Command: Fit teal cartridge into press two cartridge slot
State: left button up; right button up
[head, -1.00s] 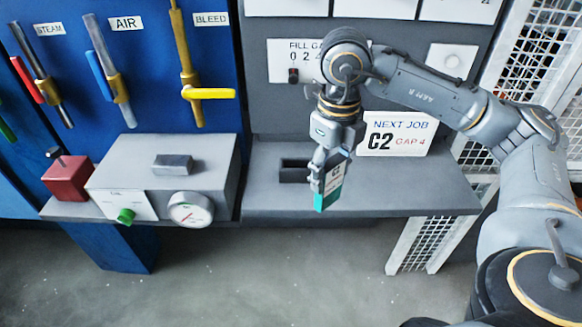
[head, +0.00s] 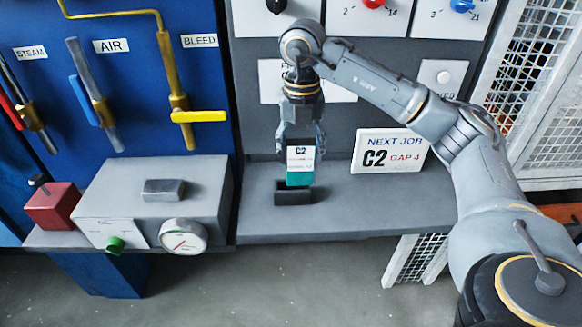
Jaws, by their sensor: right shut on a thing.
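The teal cartridge (head: 300,178) has a white label reading C2 on its upper part and a teal lower end. It hangs upright in my right gripper (head: 300,143), which is shut on it with a finger at each side. The dark cartridge slot (head: 293,197) is a raised rectangular socket on the grey shelf. The cartridge's lower end overlaps the back of the slot in the picture. I cannot tell whether it is just above the opening or partly inside. My left gripper is not in view.
A card (head: 390,152) reading NEXT JOB C2 GAP 4 stands right of the slot on the grey shelf (head: 400,205). A grey box with a dial (head: 184,236) and a red block (head: 52,205) sit to the left. A yellow-handled BLEED valve (head: 198,116) is on the blue panel.

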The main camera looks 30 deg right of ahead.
aim_at(294, 157)
jog(key=w+f, duration=0.2)
jog(key=f, duration=0.1)
jog(key=shift+w+d+f+p, duration=0.15)
jog(key=shift+w+f+p, duration=0.15)
jog(key=shift+w+p, duration=0.1)
jog(key=f, duration=0.1)
jog(key=f+p, duration=0.1)
jog(key=f, duration=0.1)
jog(key=shift+w+p, duration=0.3)
jog(key=shift+w, duration=0.05)
jog(key=shift+c, duration=0.5)
jog(key=shift+f, duration=0.45)
jog(key=shift+f, duration=0.15)
jog(key=o, duration=1.3)
